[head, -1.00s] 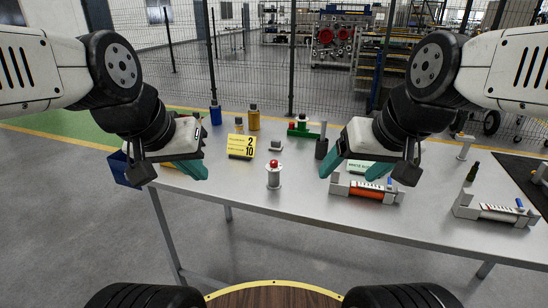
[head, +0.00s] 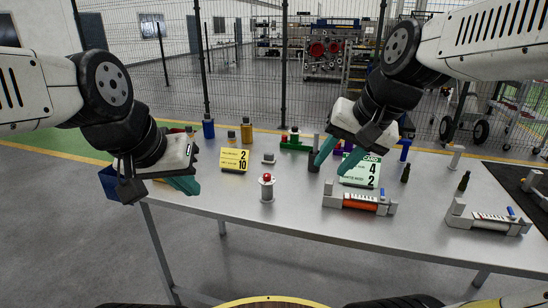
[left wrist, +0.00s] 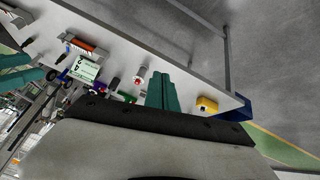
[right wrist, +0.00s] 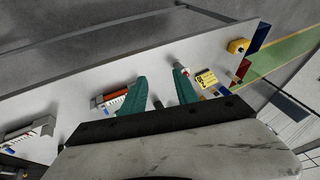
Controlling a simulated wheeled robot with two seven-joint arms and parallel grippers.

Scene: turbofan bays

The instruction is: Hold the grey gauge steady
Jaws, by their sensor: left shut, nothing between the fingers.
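Two gauge-like holders with light grey frames lie on the table. One (head: 487,219) at the right carries a pale grey cylinder and a blue peg. The other (head: 358,202), right of centre, carries an orange-red cylinder; it also shows in the right wrist view (right wrist: 112,98). I cannot tell for sure which is the grey gauge; the right one looks greyer. My left gripper (head: 188,187) is shut and empty over the table's left end, far from both. My right gripper (head: 331,165) is open and empty, above the table behind the orange-red holder, touching neither.
A red-topped white post (head: 267,188) stands near the front. A yellow card (head: 234,160) and a green card (head: 360,171) stand behind it. Bottles (head: 208,128) and small parts stand along the back. A dark mat (head: 512,181) lies at the right. The front strip is mostly clear.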

